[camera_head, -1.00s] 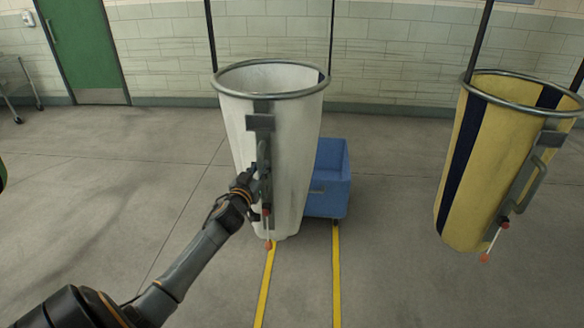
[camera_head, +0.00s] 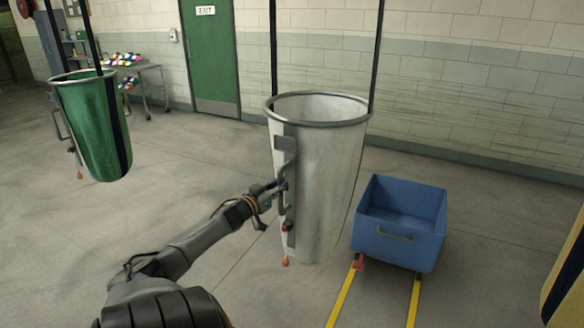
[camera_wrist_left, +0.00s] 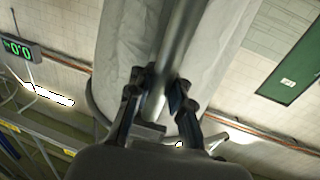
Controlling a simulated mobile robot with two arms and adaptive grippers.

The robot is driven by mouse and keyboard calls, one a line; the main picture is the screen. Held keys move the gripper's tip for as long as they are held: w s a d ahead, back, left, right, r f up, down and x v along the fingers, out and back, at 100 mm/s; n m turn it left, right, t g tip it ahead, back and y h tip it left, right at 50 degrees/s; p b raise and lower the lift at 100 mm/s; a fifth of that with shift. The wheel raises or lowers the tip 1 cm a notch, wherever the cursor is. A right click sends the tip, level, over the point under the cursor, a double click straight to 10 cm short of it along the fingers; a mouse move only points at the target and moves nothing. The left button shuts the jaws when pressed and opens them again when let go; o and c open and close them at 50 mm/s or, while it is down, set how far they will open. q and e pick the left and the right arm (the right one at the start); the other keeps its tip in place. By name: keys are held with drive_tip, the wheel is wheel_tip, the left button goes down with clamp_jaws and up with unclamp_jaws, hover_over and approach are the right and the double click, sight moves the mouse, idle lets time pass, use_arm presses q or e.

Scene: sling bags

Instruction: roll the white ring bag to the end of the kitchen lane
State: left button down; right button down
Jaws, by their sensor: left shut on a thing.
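The white ring bag (camera_head: 325,165) hangs from two dark straps by its metal ring in the middle of the head view. A grey handle runs down its left side. My left gripper (camera_head: 279,188) is shut on that handle. In the left wrist view the fingers of my left gripper (camera_wrist_left: 160,100) close around the grey handle bar (camera_wrist_left: 178,50), with the white bag (camera_wrist_left: 125,45) behind it. A red knob and an orange tip hang below the handle. My right gripper is not in view.
A blue cart (camera_head: 398,225) stands to the right of the bag at the head of two yellow floor lines (camera_head: 343,297). A green bag (camera_head: 92,125) hangs at left; a yellow bag (camera_head: 568,275) shows at the right edge. A green exit door (camera_head: 210,60) is behind.

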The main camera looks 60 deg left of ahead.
use_arm(q)
drive_tip(key=shift+s+f, duration=0.25)
drive_tip(key=shift+f, duration=0.2)
drive_tip(key=c, duration=1.4)
unclamp_jaws()
drive_tip(key=shift+s+a, duration=0.1)
drive_tip(key=shift+o, duration=0.9)
drive_tip(key=shift+s+r, duration=0.1)
drive_tip(key=shift+r, duration=0.2)
drive_tip(key=shift+w+r, duration=0.1)
drive_tip(key=shift+w, duration=0.15)
